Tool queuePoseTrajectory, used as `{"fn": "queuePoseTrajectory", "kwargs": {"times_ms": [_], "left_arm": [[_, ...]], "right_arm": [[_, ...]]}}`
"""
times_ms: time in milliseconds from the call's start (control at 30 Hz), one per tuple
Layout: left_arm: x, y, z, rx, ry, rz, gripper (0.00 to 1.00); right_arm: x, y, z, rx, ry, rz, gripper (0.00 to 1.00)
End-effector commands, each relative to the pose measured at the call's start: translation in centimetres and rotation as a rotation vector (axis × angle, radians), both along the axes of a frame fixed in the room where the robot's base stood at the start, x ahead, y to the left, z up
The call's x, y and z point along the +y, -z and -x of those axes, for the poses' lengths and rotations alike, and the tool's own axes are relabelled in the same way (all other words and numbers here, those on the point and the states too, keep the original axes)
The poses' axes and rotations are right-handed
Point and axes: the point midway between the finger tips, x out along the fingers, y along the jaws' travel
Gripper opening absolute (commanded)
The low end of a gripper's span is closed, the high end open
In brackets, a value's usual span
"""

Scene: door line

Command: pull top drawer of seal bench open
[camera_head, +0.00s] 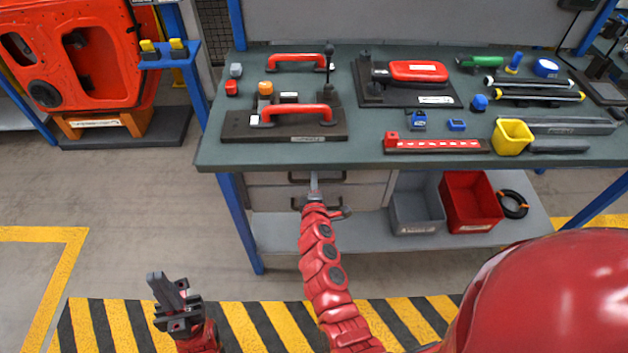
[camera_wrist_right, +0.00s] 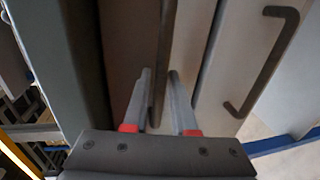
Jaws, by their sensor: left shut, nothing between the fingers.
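The seal bench (camera_head: 215,150) has two grey drawers under its left part. The top drawer (camera_head: 265,179) lies in shadow just below the worktop and looks closed. Its dark bar handle (camera_head: 330,177) also shows in the right wrist view (camera_wrist_right: 167,50). My right gripper (camera_head: 314,185) is in front of the drawers. In the right wrist view its fingers (camera_wrist_right: 161,95) are apart, one on each side of the top handle's bar, with a gap showing. My left gripper (camera_head: 172,302) is shut and empty, low at the left over the striped floor, away from the bench.
The lower drawer's handle (camera_wrist_right: 275,60) is close beside my right gripper. A grey bin (camera_head: 415,205) and a red bin (camera_head: 470,200) stand on the lower shelf to the right. Tools cover the worktop. An orange door panel (camera_head: 110,80) stands at the left; floor between is clear.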

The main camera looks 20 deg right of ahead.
Motion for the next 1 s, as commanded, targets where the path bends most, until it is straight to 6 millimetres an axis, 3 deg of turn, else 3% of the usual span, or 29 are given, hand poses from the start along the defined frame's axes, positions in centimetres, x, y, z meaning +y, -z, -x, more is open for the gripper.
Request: {"fn": "queuePoseTrajectory", "kwargs": {"times_ms": [33, 133, 1000], "left_arm": [[0.0, 0.0, 0.0, 0.0, 0.0, 0.0, 0.0], [0.0, 0.0, 0.0, 0.0, 0.0, 0.0, 0.0], [0.0, 0.0, 0.0, 0.0, 0.0, 0.0, 0.0]], "right_arm": [[0.01, 0.0, 0.01, 0.0, 0.0, 0.0, 0.15], [0.01, 0.01, 0.01, 0.0, 0.0, 0.0, 0.0], [0.03, 0.05, 0.03, 0.001, 0.0, 0.0, 0.0]]}}
